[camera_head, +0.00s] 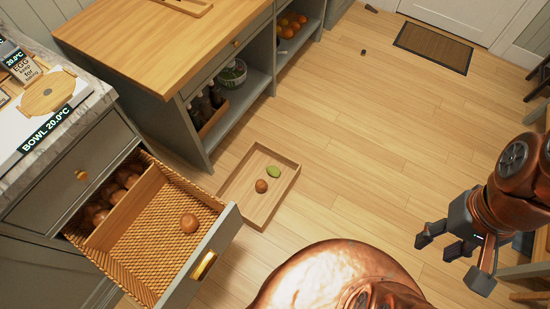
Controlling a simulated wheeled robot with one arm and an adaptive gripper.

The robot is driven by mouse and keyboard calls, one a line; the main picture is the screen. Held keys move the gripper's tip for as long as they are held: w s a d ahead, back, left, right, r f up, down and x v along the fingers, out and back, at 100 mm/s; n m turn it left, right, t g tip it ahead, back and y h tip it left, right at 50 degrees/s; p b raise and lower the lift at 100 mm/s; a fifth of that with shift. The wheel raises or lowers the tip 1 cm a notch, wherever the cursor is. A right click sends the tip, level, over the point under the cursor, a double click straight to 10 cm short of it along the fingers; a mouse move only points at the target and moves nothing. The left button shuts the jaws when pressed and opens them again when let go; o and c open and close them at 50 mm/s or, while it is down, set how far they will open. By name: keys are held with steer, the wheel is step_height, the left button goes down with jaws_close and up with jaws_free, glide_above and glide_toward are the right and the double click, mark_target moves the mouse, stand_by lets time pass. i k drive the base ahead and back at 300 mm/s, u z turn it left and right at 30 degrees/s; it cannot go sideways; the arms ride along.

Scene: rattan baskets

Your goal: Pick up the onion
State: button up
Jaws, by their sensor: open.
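A round brown onion (189,223) sits alone in the larger part of an open drawer with a woven bottom (150,250). Several similar brown round things (98,213) lie behind a wooden divider in the drawer's left part. Another brown round thing (261,186), which looks like an onion, lies in a shallow wooden tray (228,190) on the floor, next to a green oval thing (274,172). My gripper (452,262) is at the right, open and empty, well apart from the drawer and the tray.
A wooden-topped island (150,45) with open shelves stands at upper left. A marble counter (60,120) is above the drawer. The drawer front (208,262) sticks out over the floor. Open wooden floor (370,150) lies between the tray and a doormat (435,48).

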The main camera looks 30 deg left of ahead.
mark_target(261, 186)
steer(key=i, duration=1.95)
steer(key=u, duration=4.2)
